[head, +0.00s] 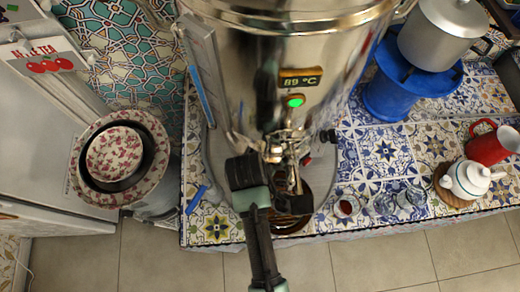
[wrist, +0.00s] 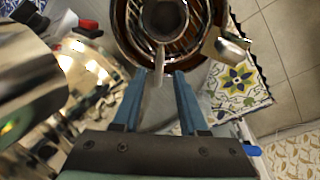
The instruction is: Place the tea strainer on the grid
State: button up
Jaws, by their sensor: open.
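The tea strainer (wrist: 164,20) shows in the wrist view as a round dark metal bowl with a pale handle (wrist: 160,62) pointing toward my gripper. It appears over the brown slotted grid (wrist: 192,44); I cannot tell whether it rests on it or is slightly above. My gripper (wrist: 160,75) is open, with its blue fingers on either side of the handle's end. I see no clear contact. In the head view the brown round grid tray (head: 290,224) is partly visible below the samovar (head: 265,70), largely hidden by my arm, and the strainer is not clearly visible.
The samovar taps (head: 290,150) crowd my arm. To the right are a tea glass (head: 346,206), empty glasses (head: 400,202), a white teapot (head: 470,180) and a red mug (head: 488,148). A blue stand (head: 390,98) holds a metal pot. The tiled counter's front edge is close.

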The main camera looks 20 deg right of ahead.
jog(key=v, duration=0.5)
jog(key=shift+r, duration=0.3)
